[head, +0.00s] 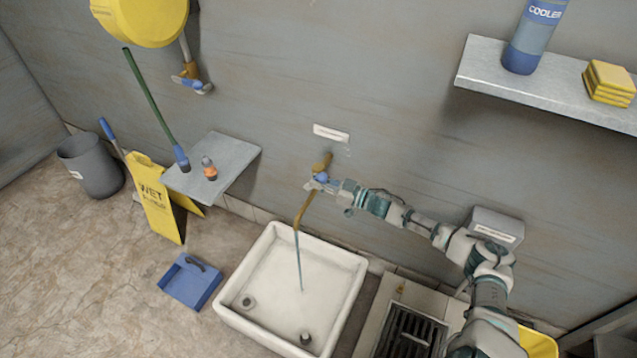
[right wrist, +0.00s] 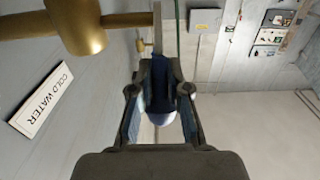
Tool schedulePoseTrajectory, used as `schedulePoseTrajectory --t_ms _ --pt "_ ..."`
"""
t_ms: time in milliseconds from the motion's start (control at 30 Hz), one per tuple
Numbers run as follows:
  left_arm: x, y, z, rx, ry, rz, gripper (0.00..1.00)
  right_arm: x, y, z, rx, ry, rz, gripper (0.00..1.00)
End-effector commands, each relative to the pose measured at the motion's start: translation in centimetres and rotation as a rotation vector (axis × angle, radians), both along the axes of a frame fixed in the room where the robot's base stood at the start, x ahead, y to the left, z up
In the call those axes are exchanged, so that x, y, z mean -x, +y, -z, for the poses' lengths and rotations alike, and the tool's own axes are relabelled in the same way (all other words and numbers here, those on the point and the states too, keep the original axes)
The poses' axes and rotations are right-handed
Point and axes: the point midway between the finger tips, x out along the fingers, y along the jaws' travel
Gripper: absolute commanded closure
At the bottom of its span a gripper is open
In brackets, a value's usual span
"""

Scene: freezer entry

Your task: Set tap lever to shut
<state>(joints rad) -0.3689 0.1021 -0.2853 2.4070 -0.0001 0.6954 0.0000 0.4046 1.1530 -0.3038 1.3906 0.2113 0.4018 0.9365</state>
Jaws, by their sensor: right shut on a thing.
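A brass tap (head: 322,164) stands out from the wall above a white sink (head: 355,274), and a thin stream of water (head: 298,262) runs from its spout into the basin. The tap has a blue lever (head: 324,177). My right gripper (head: 318,183) is at the lever, shut on it. In the right wrist view the blue lever (right wrist: 160,85) lies between the fingers of my right gripper (right wrist: 160,100), with the brass tap body (right wrist: 80,25) at upper left. The fingers partly hide the lever. My left gripper is not in view.
A wall sign (right wrist: 41,99) reads "COLD WATER". A grey shelf (head: 228,160) with a small bottle (head: 209,168) is left of the tap. A metal shelf (head: 490,75) with a blue bottle (head: 535,35) is upper right.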

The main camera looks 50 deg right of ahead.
Motion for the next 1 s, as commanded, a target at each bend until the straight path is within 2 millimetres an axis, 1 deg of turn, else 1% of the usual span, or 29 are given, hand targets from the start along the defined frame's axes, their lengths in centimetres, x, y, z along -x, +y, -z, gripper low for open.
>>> schedulePoseTrajectory --t_ms 33,333,367,400,433,767,867,1000 --pt "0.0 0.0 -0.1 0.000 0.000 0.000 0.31 -0.1 -0.4 -0.5 0.001 -0.006 0.007 1.00" --pt "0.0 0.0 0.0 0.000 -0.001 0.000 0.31 -0.1 -0.4 -0.5 0.001 -0.006 0.008 1.00" --pt "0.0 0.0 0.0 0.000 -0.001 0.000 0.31 -0.1 -0.4 -0.5 0.001 -0.006 0.008 0.77" --pt "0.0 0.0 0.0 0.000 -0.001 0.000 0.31 -0.1 -0.4 -0.5 0.001 -0.007 0.008 0.67" --pt "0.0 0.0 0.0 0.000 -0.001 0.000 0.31 -0.1 -0.4 -0.5 0.002 -0.007 0.007 0.59" --pt "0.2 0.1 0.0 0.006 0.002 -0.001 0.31 0.0 -0.1 -0.2 0.002 -0.002 0.003 0.58" --pt "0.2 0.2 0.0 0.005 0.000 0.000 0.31 0.4 -0.2 -0.2 0.003 -0.001 0.002 0.58" --pt "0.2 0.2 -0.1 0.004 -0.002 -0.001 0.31 1.9 -0.6 0.1 0.002 0.004 0.002 0.58"
